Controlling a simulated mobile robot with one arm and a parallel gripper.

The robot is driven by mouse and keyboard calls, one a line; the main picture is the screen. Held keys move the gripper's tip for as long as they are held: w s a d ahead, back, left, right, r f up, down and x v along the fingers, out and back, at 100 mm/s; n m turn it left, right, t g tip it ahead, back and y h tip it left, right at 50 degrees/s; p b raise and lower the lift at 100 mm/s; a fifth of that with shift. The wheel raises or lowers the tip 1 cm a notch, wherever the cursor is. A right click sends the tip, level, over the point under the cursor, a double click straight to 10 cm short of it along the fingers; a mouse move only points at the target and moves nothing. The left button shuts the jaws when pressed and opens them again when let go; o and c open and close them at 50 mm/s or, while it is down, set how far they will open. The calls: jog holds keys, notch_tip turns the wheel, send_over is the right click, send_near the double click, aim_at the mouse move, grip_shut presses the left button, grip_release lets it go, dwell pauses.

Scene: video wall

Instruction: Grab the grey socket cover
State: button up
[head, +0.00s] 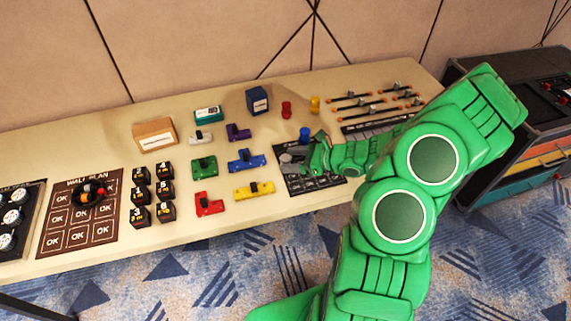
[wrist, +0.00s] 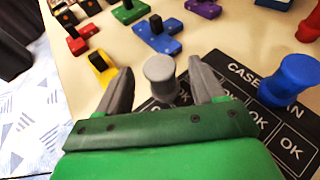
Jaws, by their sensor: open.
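The grey socket cover (wrist: 160,75) is a round-topped grey peg that stands upright on the black plan board (wrist: 285,140) in the wrist view. My gripper (wrist: 163,85) is open, with one grey finger on the left of the cover and one on the right. Gaps show between the cover and both fingers. In the head view my gripper (head: 292,160) is low over the plan board (head: 312,184), and the cover is hard to tell from the grey fingers.
A blue peg (head: 305,134) stands close by on the board. A red peg (head: 286,109) and a yellow peg (head: 315,103) stand behind. Coloured blocks, including a yellow one (head: 254,190) and a blue one (head: 246,160), lie to the left.

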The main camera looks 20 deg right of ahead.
aim_at(285, 158)
jog(key=shift+x, duration=1.25)
jog(key=c, duration=1.1)
jog(key=shift+r, duration=0.1)
jog(key=shift+r, duration=4.95)
